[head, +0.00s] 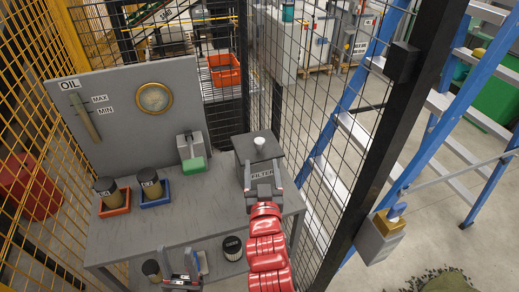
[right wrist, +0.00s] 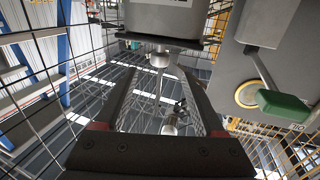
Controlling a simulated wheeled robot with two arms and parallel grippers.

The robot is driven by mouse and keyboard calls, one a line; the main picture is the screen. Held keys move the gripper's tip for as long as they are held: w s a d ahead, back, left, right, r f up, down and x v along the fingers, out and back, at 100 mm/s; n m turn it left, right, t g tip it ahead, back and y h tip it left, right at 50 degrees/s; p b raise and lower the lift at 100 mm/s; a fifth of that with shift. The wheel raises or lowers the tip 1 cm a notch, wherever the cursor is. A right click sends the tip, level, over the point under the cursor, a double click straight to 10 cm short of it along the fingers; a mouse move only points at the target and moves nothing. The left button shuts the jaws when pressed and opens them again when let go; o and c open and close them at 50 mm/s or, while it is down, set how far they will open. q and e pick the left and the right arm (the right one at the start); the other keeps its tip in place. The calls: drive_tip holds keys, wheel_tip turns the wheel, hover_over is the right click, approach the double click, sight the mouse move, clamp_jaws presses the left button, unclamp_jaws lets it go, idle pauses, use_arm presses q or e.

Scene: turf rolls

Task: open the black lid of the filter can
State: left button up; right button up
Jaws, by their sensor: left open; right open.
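The grey filter can (head: 262,174) stands at the right end of the grey bench in the head view, with a FILTER label on its front. Its dark lid (head: 243,147) lies flat on top and looks closed, with a pale round knob (head: 259,142). My right gripper (head: 262,168) is open at the can's front, its fingers either side of the label in the picture. In the right wrist view the can (right wrist: 165,18) is at the top and the knob (right wrist: 159,59) shows between the open fingertips; contact cannot be told. My left gripper (head: 184,262) is open and empty, low in front of the bench.
A green-handled lever box (head: 191,147) stands left of the can. Dark-topped canisters sit in a red tray (head: 115,209) and a blue tray (head: 154,202). Dark cylinders, one a black can (head: 232,248), are on the lower shelf. Wire mesh fencing (head: 312,170) stands close right of the bench.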

sight(260, 147)
drive_tip(key=w, duration=0.3)
drive_tip(key=w+p, duration=0.1)
drive_tip(key=w, duration=0.2)
drive_tip(key=w+p, duration=0.1)
drive_tip(key=w, duration=0.2)
drive_tip(key=shift+w+a+r, duration=0.2)
drive_tip(key=shift+w+a, duration=0.05)
clamp_jaws()
idle(1.0)
